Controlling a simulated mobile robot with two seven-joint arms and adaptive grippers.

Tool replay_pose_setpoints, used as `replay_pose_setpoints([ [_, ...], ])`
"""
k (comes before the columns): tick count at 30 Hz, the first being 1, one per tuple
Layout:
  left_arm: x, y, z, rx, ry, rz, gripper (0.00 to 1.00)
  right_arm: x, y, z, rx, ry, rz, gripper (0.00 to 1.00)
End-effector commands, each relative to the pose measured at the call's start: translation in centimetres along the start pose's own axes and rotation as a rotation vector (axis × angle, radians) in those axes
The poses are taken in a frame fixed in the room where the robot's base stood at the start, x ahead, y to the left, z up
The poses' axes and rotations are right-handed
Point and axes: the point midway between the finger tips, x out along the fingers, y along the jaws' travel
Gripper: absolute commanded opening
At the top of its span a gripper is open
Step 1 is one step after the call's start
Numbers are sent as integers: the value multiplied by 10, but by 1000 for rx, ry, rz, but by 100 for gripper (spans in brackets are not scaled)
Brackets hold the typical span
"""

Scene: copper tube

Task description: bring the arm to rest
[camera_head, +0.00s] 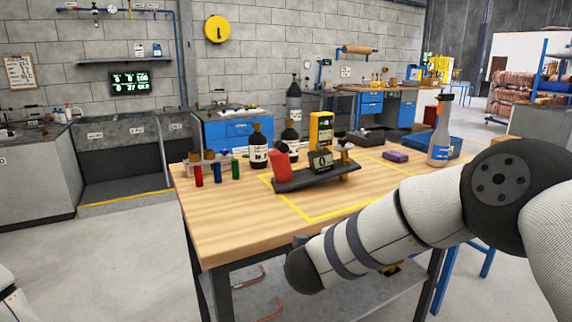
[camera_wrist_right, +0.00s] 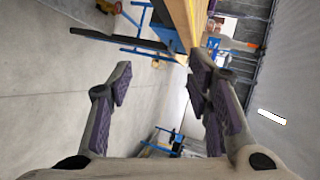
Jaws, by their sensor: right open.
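My right arm (camera_head: 365,235) comes in from the right and bends down across the front right corner of the wooden workbench (camera_head: 232,232). Its gripper is hidden in the head view. In the right wrist view my right gripper (camera_wrist_right: 162,70) has its two purple-padded fingers wide apart, with nothing between them. A workbench edge (camera_wrist_right: 186,20) shows beyond the fingertips, and grey floor lies behind the gap. My left gripper is not in view.
Bent copper tubes (camera_head: 249,278) lie low beneath. Floor at left (camera_head: 110,255) is clear.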

Motion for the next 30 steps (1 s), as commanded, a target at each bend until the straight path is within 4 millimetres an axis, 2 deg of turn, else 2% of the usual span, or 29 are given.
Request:
replay_pose_setpoints([
  [1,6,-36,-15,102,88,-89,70,0,48,-10,-224,-81,36,45],
  [2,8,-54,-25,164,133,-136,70,-2,77,-17,-351,-134,61,45],
  [3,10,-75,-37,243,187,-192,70,-7,115,-27,-510,-204,99,45],
  [5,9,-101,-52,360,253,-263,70,-20,170,-48,-725,-313,164,45],
  [6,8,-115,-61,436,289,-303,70,-32,204,-65,-854,-386,210,45],
  [8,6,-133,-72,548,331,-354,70,-55,251,-94,-1031,-500,285,45],
  [9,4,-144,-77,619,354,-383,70,-74,280,-116,-1139,-580,338,45],
  [11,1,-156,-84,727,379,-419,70,-105,317,-151,-1284,-704,420,45],
  [13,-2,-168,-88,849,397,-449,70,-147,353,-194,-1428,-857,520,45],
  [15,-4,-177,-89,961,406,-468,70,-190,377,-237,-1542,-1010,615,45],
  [18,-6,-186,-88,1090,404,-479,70,-246,394,-288,-1644,-1205,732,45],
  [21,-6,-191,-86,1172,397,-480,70,-285,399,-320,-1691,-1343,808,45],
  [24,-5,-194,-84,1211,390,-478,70,-303,399,-335,-1708,-1411,843,45],
  [30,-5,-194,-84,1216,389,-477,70,-306,400,-337,-1710,-1425,849,45],
])
